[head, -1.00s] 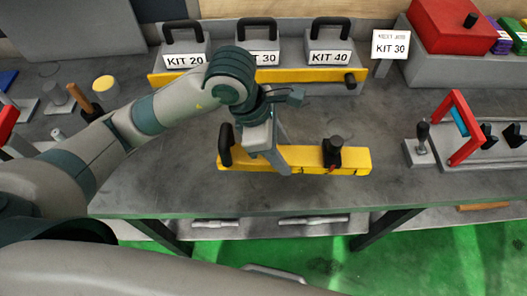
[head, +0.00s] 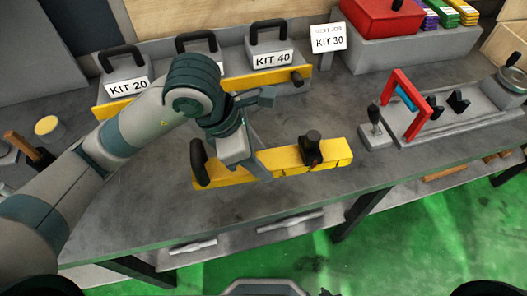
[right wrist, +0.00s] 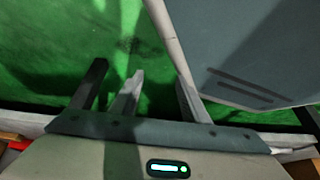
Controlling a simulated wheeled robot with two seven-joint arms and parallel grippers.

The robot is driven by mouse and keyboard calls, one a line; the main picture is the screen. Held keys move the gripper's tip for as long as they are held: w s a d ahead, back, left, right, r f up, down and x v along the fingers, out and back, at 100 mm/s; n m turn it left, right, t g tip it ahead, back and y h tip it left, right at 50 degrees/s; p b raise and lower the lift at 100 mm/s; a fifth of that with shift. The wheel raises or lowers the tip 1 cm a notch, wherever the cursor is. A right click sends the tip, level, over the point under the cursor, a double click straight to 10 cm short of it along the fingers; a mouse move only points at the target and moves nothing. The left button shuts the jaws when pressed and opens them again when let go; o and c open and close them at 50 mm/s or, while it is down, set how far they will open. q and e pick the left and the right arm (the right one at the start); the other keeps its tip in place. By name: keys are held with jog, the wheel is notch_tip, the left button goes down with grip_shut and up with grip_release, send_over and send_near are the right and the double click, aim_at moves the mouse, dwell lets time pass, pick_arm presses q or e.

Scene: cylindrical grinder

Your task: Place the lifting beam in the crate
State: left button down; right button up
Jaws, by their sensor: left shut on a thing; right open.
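The lifting beam, a yellow bar (head: 287,159) with a black handle at its left end and a black knob near its right, shows over the worktable in the head view. My left gripper (head: 262,168) is shut on the bar, left of its middle. I cannot tell whether the bar touches the tabletop. My right gripper (right wrist: 160,88) is open and empty in the right wrist view, above the green floor. I see no crate that I can make out in either view.
Bare tabletop lies in front of the bar.

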pick_arm(q)
jog(key=shift+a+r, duration=0.1)
pick_arm(e)
jog(key=shift+w+r, duration=0.1)
pick_arm(q)
jog(key=shift+w+a+r+m+g+p, duration=0.15)
jog(key=shift+w+a+m+g+p, duration=0.15)
jog(key=shift+a+m+p, duration=0.45)
jog(key=w+a+r+m+g+y+p, duration=0.2)
jog(key=a+r+m+p, duration=0.2)
jog(key=a+m, duration=0.4)
jog(key=w+a+r+m+g+y+p, duration=0.2)
jog(key=a+r+m+p, duration=0.3)
jog(key=a+m, duration=0.4)
jog(key=shift+w+a+r+m+g+y, duration=0.15)
jog(key=shift+a+r+m+g+y, duration=0.2)
jog(key=shift+m, duration=0.6)
pick_arm(e)
jog(key=s+d+r+g, duration=0.2)
jog(key=s, duration=0.5)
jog(key=s+d+r+g+h, duration=0.1)
jog(key=s+d+r, duration=0.2)
jog(key=s, duration=0.4)
jog(key=shift+d+r+g, duration=0.3)
jog(key=shift+g, duration=0.1)
pick_arm(q)
jog(key=shift+d, duration=0.1)
